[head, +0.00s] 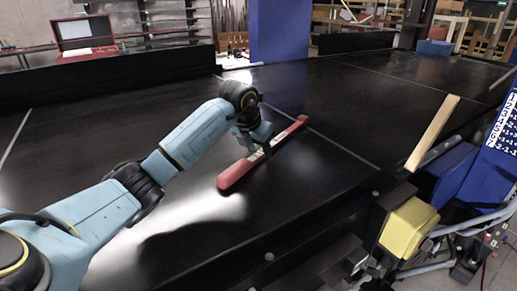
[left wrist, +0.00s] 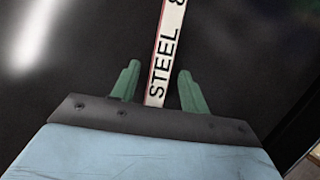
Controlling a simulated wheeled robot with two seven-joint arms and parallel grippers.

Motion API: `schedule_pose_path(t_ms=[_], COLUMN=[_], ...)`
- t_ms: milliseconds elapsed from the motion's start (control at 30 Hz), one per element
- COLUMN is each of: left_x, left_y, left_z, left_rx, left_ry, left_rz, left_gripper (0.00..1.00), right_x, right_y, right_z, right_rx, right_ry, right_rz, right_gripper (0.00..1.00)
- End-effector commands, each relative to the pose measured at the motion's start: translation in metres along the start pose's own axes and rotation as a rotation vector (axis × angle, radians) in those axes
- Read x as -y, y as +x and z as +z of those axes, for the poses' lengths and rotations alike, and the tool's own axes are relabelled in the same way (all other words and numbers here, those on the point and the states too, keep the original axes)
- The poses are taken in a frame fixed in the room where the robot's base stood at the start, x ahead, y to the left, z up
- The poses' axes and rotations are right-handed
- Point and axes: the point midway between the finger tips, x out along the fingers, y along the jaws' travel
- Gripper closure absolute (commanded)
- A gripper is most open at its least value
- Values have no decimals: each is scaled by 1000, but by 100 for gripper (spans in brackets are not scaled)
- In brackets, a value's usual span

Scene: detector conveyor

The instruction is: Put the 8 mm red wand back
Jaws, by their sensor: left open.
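A long red wand (head: 234,175) with a white label strip lies on the black conveyor belt (head: 320,180), slanting away to the upper right. My left gripper (head: 258,150) is over the wand's middle. In the left wrist view the green fingers (left wrist: 158,72) are open, one on each side of the wand's label (left wrist: 167,60), which reads "STEEL &". Small gaps show between the label and both fingers. The wand's size marking is not readable. My right gripper is not in view.
At the right, a beige stick (head: 432,132) leans beside a blue panel with numbers (head: 497,150) and a yellow block (head: 408,228). A dark blue pillar (head: 281,32) stands behind the belt. A red-framed case (head: 85,36) is at the back left. The belt around the wand is clear.

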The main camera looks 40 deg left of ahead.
Motion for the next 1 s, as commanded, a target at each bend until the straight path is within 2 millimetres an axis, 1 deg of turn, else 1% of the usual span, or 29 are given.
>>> schedule_pose_path(t_ms=[167,400,500,600,700,800,1000], left_x=[-1,-1,0,0,0,0,0], left_y=[-23,-76,-95,-109,-117,-121,-122], left_z=[2,2,1,1,1,1,1], left_rx=[6,7,5,4,2,1,0], left_ry=[1,0,1,0,1,0,0], left_rz=[1,2,2,1,0,1,0], left_gripper=[55,55,55,55,55,55,55], right_x=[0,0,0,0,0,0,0], right_y=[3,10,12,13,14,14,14], right_z=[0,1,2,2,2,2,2], right_rx=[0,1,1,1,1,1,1], right_ry=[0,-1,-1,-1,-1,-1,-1], right_rz=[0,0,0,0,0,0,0], right_gripper=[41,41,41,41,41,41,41])
